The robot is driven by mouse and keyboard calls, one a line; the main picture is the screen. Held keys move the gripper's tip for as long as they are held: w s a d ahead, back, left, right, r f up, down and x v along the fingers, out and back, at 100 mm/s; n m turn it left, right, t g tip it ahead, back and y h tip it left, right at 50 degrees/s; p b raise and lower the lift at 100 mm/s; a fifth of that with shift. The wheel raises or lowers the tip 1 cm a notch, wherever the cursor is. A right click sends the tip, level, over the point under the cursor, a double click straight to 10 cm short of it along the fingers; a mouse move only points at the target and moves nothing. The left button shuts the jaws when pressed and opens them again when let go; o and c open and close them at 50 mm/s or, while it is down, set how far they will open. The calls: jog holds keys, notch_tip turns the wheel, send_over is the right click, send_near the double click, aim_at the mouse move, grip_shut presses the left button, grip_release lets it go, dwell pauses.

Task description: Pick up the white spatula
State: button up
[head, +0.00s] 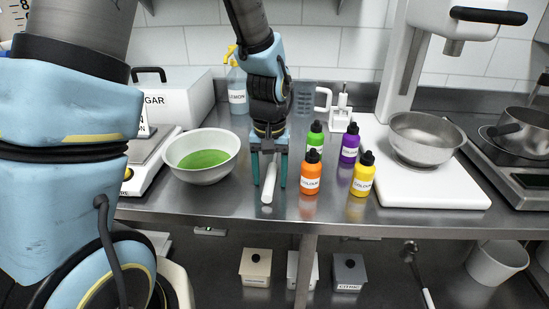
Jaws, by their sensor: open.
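The white spatula (268,184) shows as a narrow white piece lying toward the counter's front edge. Its far part is hidden behind my gripper. My gripper (269,182) points down over the counter, with one teal finger on each side of the spatula. The jaws are open, and the spatula lies between them in this view. I cannot tell whether either finger touches it or how high the fingertips are above the counter.
A white bowl of green material (203,158) stands close to the left. Orange (311,176), green (315,141), purple (350,146) and yellow (363,178) bottles stand close to the right. A steel bowl (425,140) sits on the white mixer base. The counter's front edge is near.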

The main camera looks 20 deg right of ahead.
grip_shut()
dwell(0.4)
